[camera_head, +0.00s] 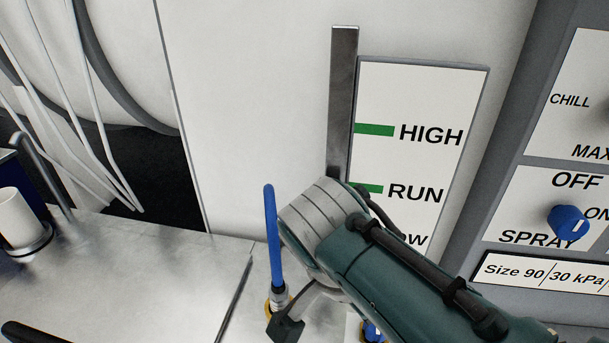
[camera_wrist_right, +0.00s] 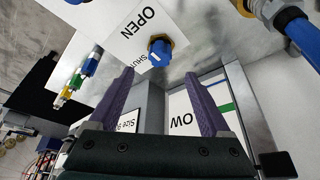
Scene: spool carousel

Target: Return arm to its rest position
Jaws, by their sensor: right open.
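My right arm (camera_head: 410,275) reaches in from the lower right of the head view, bent at a pale grey joint. It covers the lower part of the level panel. In the right wrist view my right gripper (camera_wrist_right: 164,88) is open, its two purple fingers apart with nothing held between them. A blue knob (camera_wrist_right: 160,52) on a white OPEN/SHUT plate (camera_wrist_right: 115,25) shows beyond the gap between the fingertips. This knob also shows partly at the bottom of the head view (camera_head: 373,332), beside my arm. I cannot make out my left gripper.
A blue tube (camera_head: 273,235) rises from a metal fitting just left of my arm. A panel marked HIGH and RUN (camera_head: 425,110) stands behind. A SPRAY knob (camera_head: 568,222) is at right. A white cylinder (camera_head: 18,220) stands at left. The metal tabletop (camera_head: 130,270) is mostly clear.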

